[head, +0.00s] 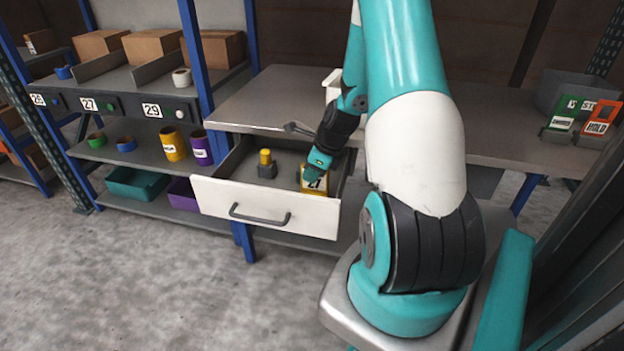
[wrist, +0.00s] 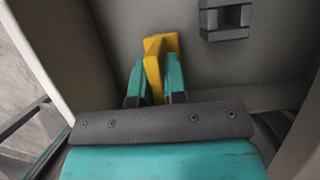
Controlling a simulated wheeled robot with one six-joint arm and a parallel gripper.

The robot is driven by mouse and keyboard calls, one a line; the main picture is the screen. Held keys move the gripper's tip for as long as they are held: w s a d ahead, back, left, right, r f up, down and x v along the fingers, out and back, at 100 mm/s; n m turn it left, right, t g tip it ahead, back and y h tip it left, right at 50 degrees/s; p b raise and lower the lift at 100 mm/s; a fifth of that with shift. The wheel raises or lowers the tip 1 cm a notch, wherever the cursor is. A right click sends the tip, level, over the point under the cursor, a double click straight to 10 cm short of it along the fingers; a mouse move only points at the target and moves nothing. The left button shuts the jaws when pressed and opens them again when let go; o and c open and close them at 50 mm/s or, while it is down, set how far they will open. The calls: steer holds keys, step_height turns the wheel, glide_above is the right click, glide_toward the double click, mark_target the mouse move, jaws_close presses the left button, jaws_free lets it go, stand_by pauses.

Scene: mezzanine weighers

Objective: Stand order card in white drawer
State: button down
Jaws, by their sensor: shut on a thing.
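The white drawer (head: 265,207) is pulled out under the grey worktop, its handle facing front. My gripper (head: 318,165) reaches down into the drawer's right part. It is shut on a yellow order card (head: 314,184) with a white label and dark marking. In the wrist view, the two teal fingers of my gripper (wrist: 155,85) close on the card's yellow body (wrist: 153,65) from both sides. The card looks upright, close to the drawer floor (wrist: 120,30); whether it touches the floor cannot be told. My fingers hide part of it.
A grey block with a yellow top (head: 265,165) stands in the drawer, left of the card. In the wrist view a grey notched block (wrist: 225,18) lies ahead right. Left shelves hold a yellow cup (head: 172,144) and a purple cup (head: 201,148). Card stands (head: 601,120) stand far right.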

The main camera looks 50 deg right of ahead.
steer(key=shift+f, duration=0.8)
steer(key=shift+f, duration=0.15)
steer(key=c, duration=1.2)
jaws_free()
steer(key=shift+o, duration=0.2)
